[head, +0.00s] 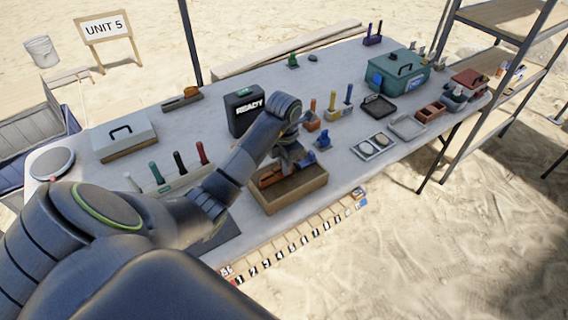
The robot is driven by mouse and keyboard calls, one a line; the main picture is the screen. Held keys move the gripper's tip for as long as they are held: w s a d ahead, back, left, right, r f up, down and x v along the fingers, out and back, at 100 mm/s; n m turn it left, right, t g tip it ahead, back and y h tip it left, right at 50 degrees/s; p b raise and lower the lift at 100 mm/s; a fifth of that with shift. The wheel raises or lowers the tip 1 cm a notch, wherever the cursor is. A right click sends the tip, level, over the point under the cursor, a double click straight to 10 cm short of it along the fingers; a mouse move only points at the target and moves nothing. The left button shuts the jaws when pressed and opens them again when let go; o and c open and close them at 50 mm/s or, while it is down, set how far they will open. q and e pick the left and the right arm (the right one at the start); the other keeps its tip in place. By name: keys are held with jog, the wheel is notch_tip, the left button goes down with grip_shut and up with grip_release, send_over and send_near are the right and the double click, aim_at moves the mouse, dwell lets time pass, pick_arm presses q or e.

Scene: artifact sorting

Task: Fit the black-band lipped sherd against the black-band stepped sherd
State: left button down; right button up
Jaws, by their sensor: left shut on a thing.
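My left gripper (292,163) comes in from the left and points down over a wooden tray (290,198). It is shut on a small sherd, mostly hidden by the fingers. A reddish-brown sherd (270,178) lies in the tray, just left of the gripper. I cannot make out black bands, a lip or a step at this size, so I cannot tell which sherd is which. Whether the held piece touches the one in the tray is also unclear. My right gripper is not in view.
A black READY box (244,112) stands behind my left arm. A blue object (322,141) sits close to the tray's right. A rack of coloured-handled tools (180,178) is at left. A numbered strip (290,241) runs along the front edge. A two-dish tray (372,147) lies further right.

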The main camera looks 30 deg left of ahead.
pick_arm(q)
jog(key=shift+f, duration=0.3)
jog(key=c, duration=1.5)
grip_release()
jog(key=shift+o, duration=0.2)
jog(key=shift+r, duration=0.15)
jog(key=shift+r+p, duration=0.35)
jog(key=shift+r, duration=0.2)
notch_tip(320, 180, up, 16)
jog(key=p, duration=1.5)
jog(key=shift+p, duration=0.3)
